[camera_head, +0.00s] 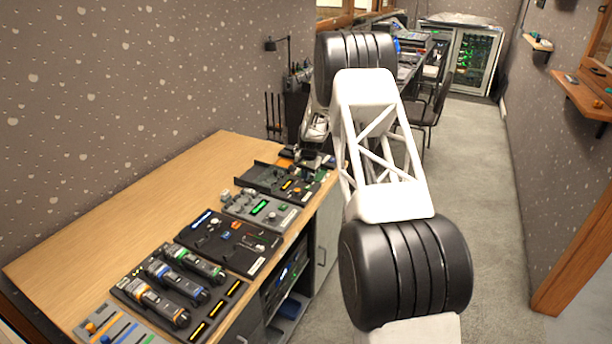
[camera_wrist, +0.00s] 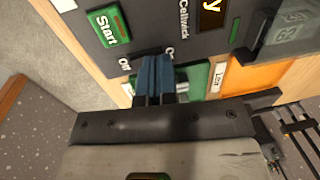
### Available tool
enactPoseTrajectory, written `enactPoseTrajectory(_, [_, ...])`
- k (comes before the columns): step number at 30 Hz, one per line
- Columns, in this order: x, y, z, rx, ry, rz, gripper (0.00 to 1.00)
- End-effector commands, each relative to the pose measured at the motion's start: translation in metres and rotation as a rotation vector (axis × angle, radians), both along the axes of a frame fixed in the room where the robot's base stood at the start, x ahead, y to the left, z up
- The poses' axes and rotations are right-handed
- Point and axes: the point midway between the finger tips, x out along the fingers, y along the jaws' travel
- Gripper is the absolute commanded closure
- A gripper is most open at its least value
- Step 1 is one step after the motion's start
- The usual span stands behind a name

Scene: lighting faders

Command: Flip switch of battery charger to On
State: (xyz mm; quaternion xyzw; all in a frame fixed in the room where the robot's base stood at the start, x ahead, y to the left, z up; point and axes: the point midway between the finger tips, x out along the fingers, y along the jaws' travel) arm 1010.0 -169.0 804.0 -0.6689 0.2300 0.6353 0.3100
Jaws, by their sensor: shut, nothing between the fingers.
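The battery charger (camera_head: 262,179) is the dark panel at the far end of the wooden desk in the head view. In the wrist view its dark face (camera_wrist: 150,22) shows a green Start button (camera_wrist: 108,27), a yellow-lit display (camera_wrist: 210,14) and the lettering "Cellwick". An "Off" label (camera_wrist: 124,64) and a partly covered label beginning with "O" lie on either side of my fingertips. My gripper (camera_wrist: 153,62) is shut and empty, its blue fingertips at the panel between these labels. The switch is not visible, probably behind the fingers; its position and any contact cannot be told.
A grey box with a green display (camera_head: 262,208), a black panel (camera_head: 228,243) and several handheld units (camera_head: 160,298) line the desk's front edge. The desk's back half (camera_head: 130,210) is clear.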

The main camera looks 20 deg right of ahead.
Motion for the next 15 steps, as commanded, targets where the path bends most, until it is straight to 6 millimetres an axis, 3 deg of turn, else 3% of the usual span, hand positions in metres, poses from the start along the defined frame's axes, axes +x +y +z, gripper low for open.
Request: enactPoseTrajectory(15, [-0.0045, -0.0041, -0.0013, -0.001, 0.002, -0.001, 1.00])
